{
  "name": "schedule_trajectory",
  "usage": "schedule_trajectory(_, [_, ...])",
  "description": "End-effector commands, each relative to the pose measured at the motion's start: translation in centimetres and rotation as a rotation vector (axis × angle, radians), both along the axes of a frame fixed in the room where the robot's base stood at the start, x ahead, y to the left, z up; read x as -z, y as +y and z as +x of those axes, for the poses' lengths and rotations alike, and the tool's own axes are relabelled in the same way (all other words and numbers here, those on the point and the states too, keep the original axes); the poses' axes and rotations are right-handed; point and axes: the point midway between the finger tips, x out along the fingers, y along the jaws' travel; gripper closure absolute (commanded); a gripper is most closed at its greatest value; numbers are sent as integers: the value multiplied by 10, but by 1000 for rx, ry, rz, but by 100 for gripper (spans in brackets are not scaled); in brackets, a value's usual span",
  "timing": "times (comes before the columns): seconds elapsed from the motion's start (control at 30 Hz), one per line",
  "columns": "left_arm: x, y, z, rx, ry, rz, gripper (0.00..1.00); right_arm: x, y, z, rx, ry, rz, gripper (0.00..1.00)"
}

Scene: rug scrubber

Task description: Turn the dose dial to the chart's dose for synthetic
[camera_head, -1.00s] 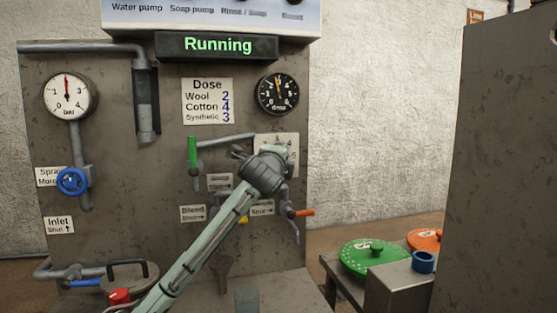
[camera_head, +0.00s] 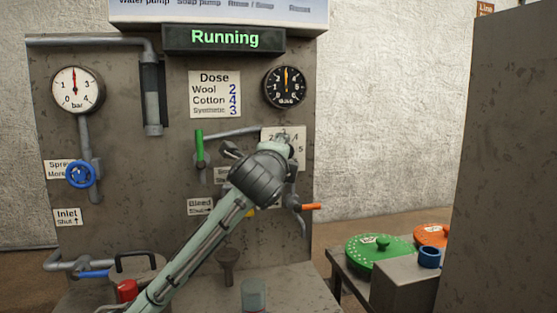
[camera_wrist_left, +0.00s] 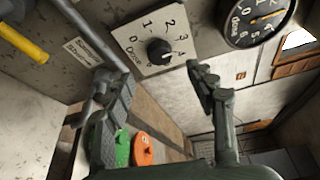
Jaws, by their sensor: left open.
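The dose chart (camera_head: 214,93) on the panel reads Wool 2, Cotton 4, Synthetic 3. The dose dial is a black knob (camera_wrist_left: 159,51) on a white numbered plate (camera_wrist_left: 128,38); its small white mark seems to face between 2 and 3, too small to be sure. In the head view my left arm hides the knob, and only part of the plate (camera_head: 298,135) shows. My left gripper (camera_wrist_left: 157,82) is open, its fingers spread either side of the knob's line, apparently clear of it. The black dose gauge (camera_head: 285,88) has its needle about upright, near 3. My right gripper is out of view.
A green-handled valve (camera_head: 199,147) and an orange-handled lever (camera_head: 310,207) flank my left wrist. A blue valve wheel (camera_head: 81,174) and a bar gauge (camera_head: 77,91) are at left. Green (camera_head: 375,252) and orange (camera_head: 431,235) lids stand at right. The display (camera_head: 223,39) reads Running.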

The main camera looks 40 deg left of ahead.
Motion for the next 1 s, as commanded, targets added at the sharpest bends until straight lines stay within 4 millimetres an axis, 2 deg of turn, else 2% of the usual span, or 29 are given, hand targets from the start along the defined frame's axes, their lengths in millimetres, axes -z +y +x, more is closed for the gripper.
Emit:
schedule_trajectory(0.1, [-2, -9, -17, 0, 0, 1, 44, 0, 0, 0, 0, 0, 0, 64])
schedule_trajectory(0.23, [-2, -14, -27, -1, 0, 0, 44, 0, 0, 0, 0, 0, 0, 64])
schedule_trajectory(0.67, [-2, -17, -32, 0, 0, 0, 44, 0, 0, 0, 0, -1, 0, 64])
schedule_trajectory(1.0, [-6, -39, -75, 2, -2, 1, 44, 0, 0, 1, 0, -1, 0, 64])
